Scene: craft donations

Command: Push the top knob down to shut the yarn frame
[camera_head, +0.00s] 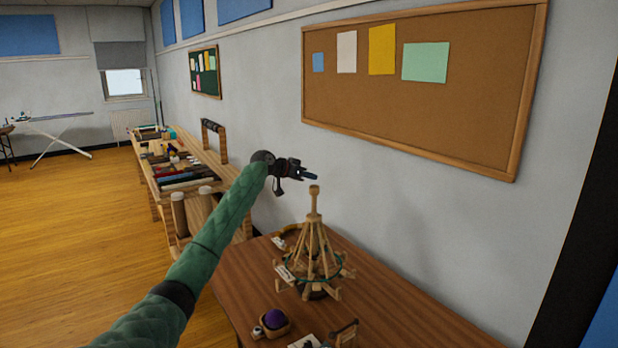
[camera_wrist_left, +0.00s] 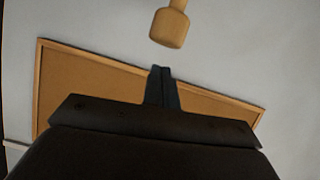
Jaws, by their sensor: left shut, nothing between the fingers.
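The yarn frame (camera_head: 316,255) is a wooden umbrella-like stand on the brown table, with slanted ribs spread out around a central post. Its top knob (camera_head: 314,189) is a small pale wooden cap at the upper end of the post. My left gripper (camera_head: 314,177) is shut and empty, close to the knob's top in the head view. In the left wrist view the knob (camera_wrist_left: 169,27) shows beyond the shut fingertips (camera_wrist_left: 161,69), with a gap between them in the picture. My right gripper is not in view.
The brown table (camera_head: 390,290) also holds a purple ball (camera_head: 274,318) in a small wooden holder, near its front edge. A corkboard (camera_head: 420,85) hangs on the wall behind. A bench with craft goods (camera_head: 178,160) stands farther left.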

